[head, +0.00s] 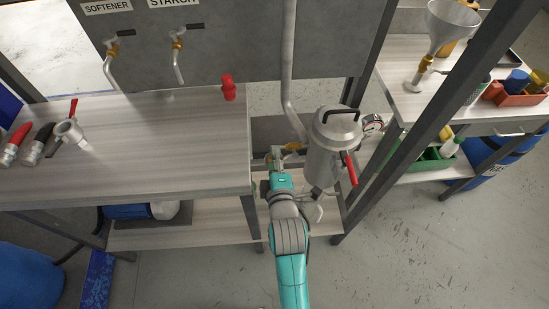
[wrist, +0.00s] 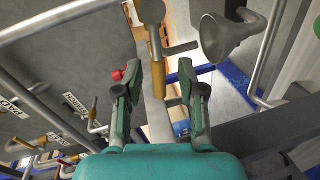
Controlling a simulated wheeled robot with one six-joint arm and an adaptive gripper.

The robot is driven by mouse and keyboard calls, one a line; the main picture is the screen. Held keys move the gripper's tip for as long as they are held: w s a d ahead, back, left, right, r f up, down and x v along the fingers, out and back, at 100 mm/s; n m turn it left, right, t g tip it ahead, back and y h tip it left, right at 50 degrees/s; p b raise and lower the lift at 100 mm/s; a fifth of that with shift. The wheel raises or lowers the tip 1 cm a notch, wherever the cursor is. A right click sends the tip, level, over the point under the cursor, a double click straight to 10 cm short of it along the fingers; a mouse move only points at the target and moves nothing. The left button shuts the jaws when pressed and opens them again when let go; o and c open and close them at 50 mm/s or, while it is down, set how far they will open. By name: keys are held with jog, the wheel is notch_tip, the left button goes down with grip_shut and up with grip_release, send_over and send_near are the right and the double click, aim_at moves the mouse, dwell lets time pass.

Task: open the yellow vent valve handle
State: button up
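The fingers are apart, with a visible gap on each side of the handle. In the head view my gripper (head: 273,157) is beside the grey metal vessel (head: 324,155), left of it. A small yellow part (head: 293,147) shows there by the pipe, largely hidden by fittings and my gripper.
A red-handled valve (head: 349,168) sits on the vessel's right, with a pressure gauge (head: 372,124) beyond. The workbench (head: 150,150) is at left, carrying a red object (head: 228,88) and valve fittings (head: 69,132). A dark frame post (head: 440,110) stands right. A metal funnel (wrist: 222,38) shows in the wrist view.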

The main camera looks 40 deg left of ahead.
jog(key=v, duration=1.2)
dwell(0.4)
jog(key=s+d+f+m+t+h, duration=0.25)
jog(key=d+m, duration=0.35)
jog(key=d, duration=0.6)
jog(key=s+d+f+m+t+h, duration=0.1)
jog(key=s+d+f+m+h, duration=0.15)
jog(key=d+m, duration=0.7)
jog(key=s+d+r+m+h, duration=0.2)
jog(key=s+d+m+h, duration=0.1)
jog(key=s+d+m, duration=0.2)
jog(key=s+d+r+m+t+h, duration=0.1)
jog(key=s+d+m+h, duration=0.3)
jog(key=s+d, duration=0.5)
jog(key=d+r+m, duration=0.1)
jog(key=d, duration=0.2)
jog(key=shift+s+r+m, duration=0.15)
jog(key=shift+s+m, duration=0.1)
jog(key=shift+m, duration=0.1)
